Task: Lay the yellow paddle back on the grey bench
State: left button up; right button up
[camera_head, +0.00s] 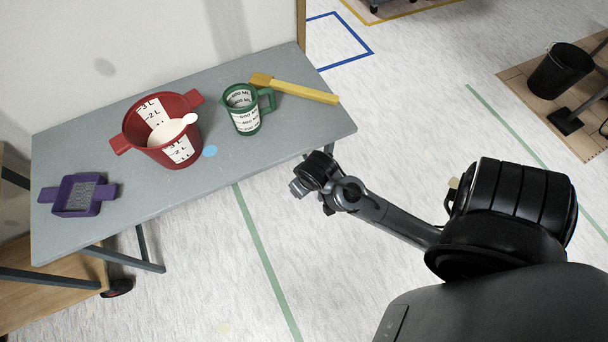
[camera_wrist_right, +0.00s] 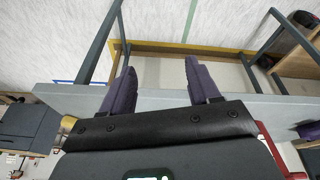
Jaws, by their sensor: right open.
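The yellow paddle (camera_head: 305,92) lies on the grey bench (camera_head: 250,185) near its back right, its tan end by the green jug and its other end at the bench's right edge. A yellow end that may be the paddle shows at the left of the right wrist view (camera_wrist_right: 69,122). My right gripper (camera_head: 298,188) is off the front right of the bench, apart from the paddle. In the right wrist view its two dark purple fingers (camera_wrist_right: 158,80) stand apart with nothing between them. My left gripper is not in view.
On the bench stand a green jug (camera_head: 245,122), a red bucket (camera_head: 185,103) with a cream scoop (camera_head: 168,132) in it, and a purple tray (camera_head: 76,207). The bench's front right is bare. A black bin (camera_head: 560,72) stands on the floor at far right.

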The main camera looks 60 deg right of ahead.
jog(key=s+a+r+n+y, duration=0.2)
jog(key=s+a+n, duration=0.3)
jog(key=a, duration=0.5)
jog(key=shift+s+a+r+n+t, duration=0.2)
jog(key=shift+s+r+n+t, duration=0.1)
jog(key=shift+s+n, duration=0.1)
notch_tip(320, 180, up, 27)
jog(key=p, duration=2.7)
jog(key=shift+r, duration=0.1)
